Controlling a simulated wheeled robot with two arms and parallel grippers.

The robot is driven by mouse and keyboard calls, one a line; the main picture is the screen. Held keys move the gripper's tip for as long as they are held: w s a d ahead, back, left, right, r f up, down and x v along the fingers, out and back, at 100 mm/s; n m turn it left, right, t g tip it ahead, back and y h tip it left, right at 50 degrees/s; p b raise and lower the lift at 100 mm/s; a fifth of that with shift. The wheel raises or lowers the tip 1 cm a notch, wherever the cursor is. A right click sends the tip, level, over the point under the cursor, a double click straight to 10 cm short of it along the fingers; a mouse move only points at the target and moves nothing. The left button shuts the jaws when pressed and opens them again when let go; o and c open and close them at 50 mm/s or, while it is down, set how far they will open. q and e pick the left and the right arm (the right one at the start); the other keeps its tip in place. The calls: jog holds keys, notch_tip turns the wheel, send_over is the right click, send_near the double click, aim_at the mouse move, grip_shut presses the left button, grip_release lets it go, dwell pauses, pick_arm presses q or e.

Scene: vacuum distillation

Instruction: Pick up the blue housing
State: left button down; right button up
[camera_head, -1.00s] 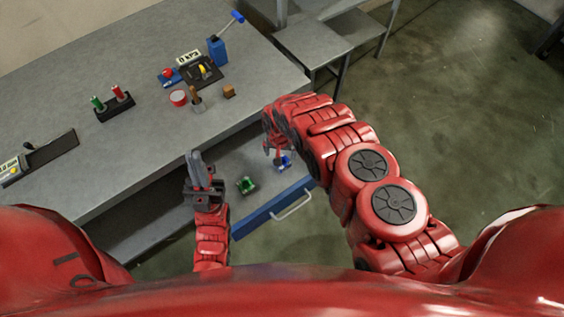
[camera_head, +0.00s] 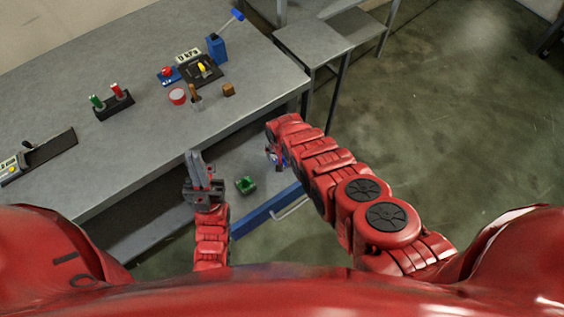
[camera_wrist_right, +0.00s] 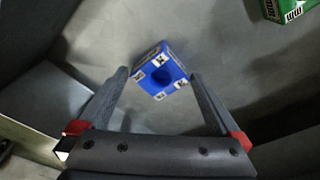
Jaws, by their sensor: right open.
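The blue housing (camera_wrist_right: 160,72) is a small blue block with white-and-black marks and a dark round hole. In the right wrist view it lies on the grey drawer floor, just beyond and between the fingertips of my right gripper (camera_wrist_right: 157,78). That gripper is open, and nothing is held between its fingers. In the head view my right arm covers most of the housing, with only a bit of blue (camera_head: 275,159) showing. My left gripper (camera_head: 200,162) is in front of the table edge, fingers pointing up and close together; whether they are fully shut is unclear.
A green housing (camera_head: 245,185) lies in the same open drawer; it also shows in the right wrist view (camera_wrist_right: 288,8). The drawer has a blue front (camera_head: 262,214). The grey table (camera_head: 130,150) above holds red and green items, a black board and a blue container.

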grip_shut()
dwell(0.4)
jog(key=shift+r, duration=0.15)
